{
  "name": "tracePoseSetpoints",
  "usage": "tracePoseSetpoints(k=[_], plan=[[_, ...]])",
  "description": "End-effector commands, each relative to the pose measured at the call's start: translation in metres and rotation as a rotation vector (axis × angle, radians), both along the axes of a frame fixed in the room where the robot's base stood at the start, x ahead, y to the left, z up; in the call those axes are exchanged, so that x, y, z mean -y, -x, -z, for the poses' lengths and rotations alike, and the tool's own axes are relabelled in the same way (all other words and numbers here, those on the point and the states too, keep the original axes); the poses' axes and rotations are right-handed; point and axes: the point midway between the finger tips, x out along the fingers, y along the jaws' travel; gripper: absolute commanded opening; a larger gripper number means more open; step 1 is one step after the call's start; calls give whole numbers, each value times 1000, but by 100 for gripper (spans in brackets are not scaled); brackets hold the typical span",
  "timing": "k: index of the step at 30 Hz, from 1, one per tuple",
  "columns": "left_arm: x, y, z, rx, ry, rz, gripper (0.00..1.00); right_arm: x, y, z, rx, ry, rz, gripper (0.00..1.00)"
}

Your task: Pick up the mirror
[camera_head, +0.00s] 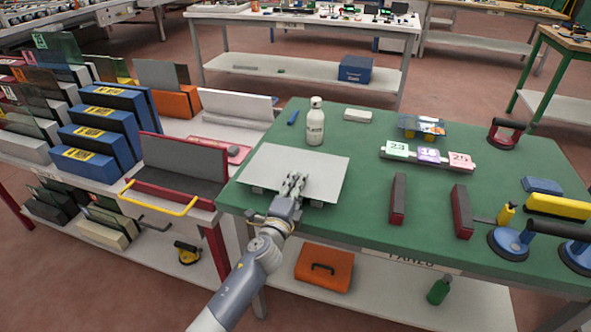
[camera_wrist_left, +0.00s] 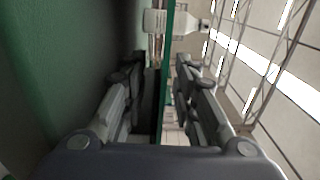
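The mirror (camera_head: 265,170) is a thin pale grey sheet lying flat, a little above the green table, on small supports at its near edge. My left gripper (camera_head: 293,184) is at the mirror's near edge, its upper finger over the sheet. In the left wrist view the mirror (camera_wrist_left: 168,60) shows edge-on as a thin green strip between the two fingers of my left gripper (camera_wrist_left: 163,65). Gaps show between the fingers and the strip, so the gripper looks open around the edge. The lower finger is hidden in the head view. My right gripper is not in view.
A white bottle (camera_head: 315,122) stands just behind the mirror. Dark red-sided blocks (camera_head: 398,199), numbered pads (camera_head: 428,156) and suction cups (camera_head: 508,243) lie to the right on the green table (camera_head: 365,225). A rack with a yellow handle (camera_head: 160,198) stands close at left.

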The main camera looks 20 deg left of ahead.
Motion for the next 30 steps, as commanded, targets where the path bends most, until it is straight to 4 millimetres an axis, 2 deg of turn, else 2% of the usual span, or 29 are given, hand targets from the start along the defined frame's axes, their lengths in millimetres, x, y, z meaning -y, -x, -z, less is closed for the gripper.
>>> tracePoseSetpoints(k=[7, 10, 11, 25, 30], plan=[[0, -1, 0, 1, 0, 0, 24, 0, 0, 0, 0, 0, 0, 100], [0, -1, 0, 1, 0, 0, 2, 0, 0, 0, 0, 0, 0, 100], [0, -1, 0, 1, 0, 0, 0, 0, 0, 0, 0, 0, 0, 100], [0, -1, -4, 5, -1, 1, 0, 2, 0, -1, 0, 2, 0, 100], [-1, -2, -14, 7, -4, 0, 0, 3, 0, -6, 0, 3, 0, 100]])
